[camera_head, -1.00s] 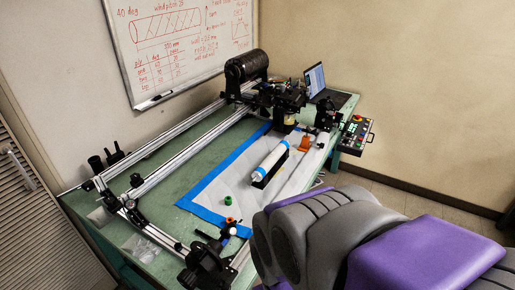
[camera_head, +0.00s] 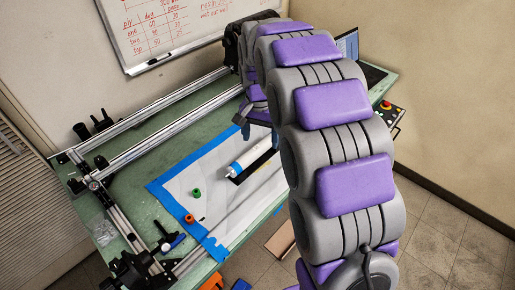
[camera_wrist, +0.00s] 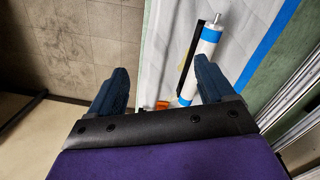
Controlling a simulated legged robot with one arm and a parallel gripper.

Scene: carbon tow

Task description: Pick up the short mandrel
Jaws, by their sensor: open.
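The short mandrel (camera_head: 249,160) is a white cylinder with blue bands at its ends. It lies along a black holder (camera_head: 236,179) on the white sheet of the bench, and my arm hides its far end in the head view. In the wrist view the mandrel (camera_wrist: 206,49) is just beyond the right finger, with the black holder (camera_wrist: 188,62) to its left. My gripper (camera_wrist: 160,68) is open and nothing is between its dark blue fingers. In the head view my gripper (camera_head: 250,119) hangs above the bench, past the mandrel.
Blue tape (camera_head: 165,203) edges the white sheet. A green spool (camera_head: 196,193) and an orange ring (camera_head: 189,218) are in front of the mandrel. Metal rails (camera_head: 170,133) run along the left. A laptop (camera_head: 372,75) and a control box (camera_head: 388,115) stand at the right.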

